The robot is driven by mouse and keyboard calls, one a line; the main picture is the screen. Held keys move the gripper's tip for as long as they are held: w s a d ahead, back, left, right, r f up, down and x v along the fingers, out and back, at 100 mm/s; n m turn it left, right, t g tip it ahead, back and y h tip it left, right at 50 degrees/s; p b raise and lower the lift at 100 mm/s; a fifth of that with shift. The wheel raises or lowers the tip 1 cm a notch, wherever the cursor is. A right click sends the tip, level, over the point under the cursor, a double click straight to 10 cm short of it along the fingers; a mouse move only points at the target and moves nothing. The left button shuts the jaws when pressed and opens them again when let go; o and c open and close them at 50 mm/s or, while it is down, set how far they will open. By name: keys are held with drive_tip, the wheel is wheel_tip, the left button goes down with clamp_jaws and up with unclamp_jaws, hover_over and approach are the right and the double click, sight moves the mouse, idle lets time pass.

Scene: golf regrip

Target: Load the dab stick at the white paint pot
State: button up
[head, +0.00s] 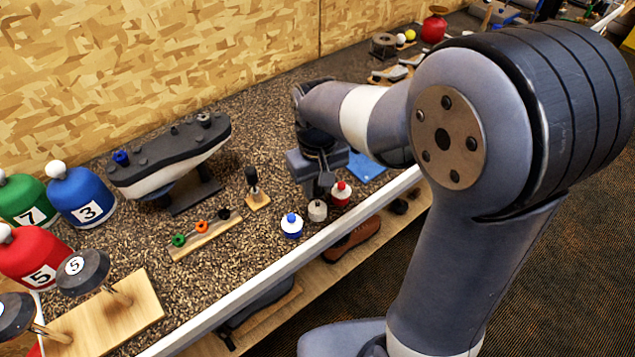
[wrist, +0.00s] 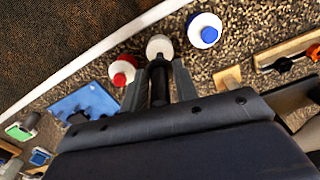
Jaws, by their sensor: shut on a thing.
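The white paint pot (head: 317,211) stands on the bench between the red-topped pot (head: 341,194) and the blue-topped pot (head: 291,226). My gripper (head: 322,182) is above it, pointing down. In the wrist view the white pot (wrist: 159,45) lies just beyond the fingertips. My gripper (wrist: 158,78) is shut on the dab stick (wrist: 159,88), a dark upright rod between the fingers. The stick's tip appears over or at the white pot's near edge; whether it touches or is inside is unclear. The red-topped pot (wrist: 122,70) and blue-topped pot (wrist: 205,31) flank it.
A small wooden stand with a black upright piece (head: 254,186) is to the left. A blue tray (head: 366,166) lies to the right. The bench's white front edge (head: 240,286) is close.

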drive_tip(key=shift+f, duration=0.45)
idle(1.1)
drive_tip(key=shift+r, duration=0.1)
wheel_tip(320, 180, up, 7)
drive_tip(key=p, duration=0.5)
idle(0.4)
idle(0.6)
